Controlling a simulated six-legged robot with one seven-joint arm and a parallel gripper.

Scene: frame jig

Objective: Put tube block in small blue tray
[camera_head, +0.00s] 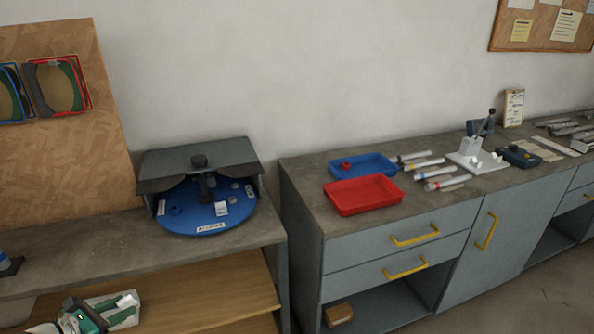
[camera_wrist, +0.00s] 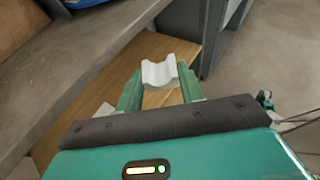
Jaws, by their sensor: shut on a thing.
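The tube block (camera_wrist: 160,72) is a small white block with a rounded groove across its top. In the wrist view, my gripper (camera_wrist: 160,88) is shut on it, with a green finger at each side. In the head view, my gripper is at the bottom left, in front of the wooden shelf, partly cut off by the frame edge. The small blue tray (camera_head: 375,163) lies on the grey cabinet top at the right, behind a red tray. A small red item sits in its left part. My gripper is well to the left of this tray and lower.
The red tray (camera_head: 362,195) is at the cabinet's front left corner. A blue round turntable (camera_head: 205,218) under a grey hood is on the left bench (camera_head: 110,250). Yellow handles (camera_head: 414,234) stick out in front.

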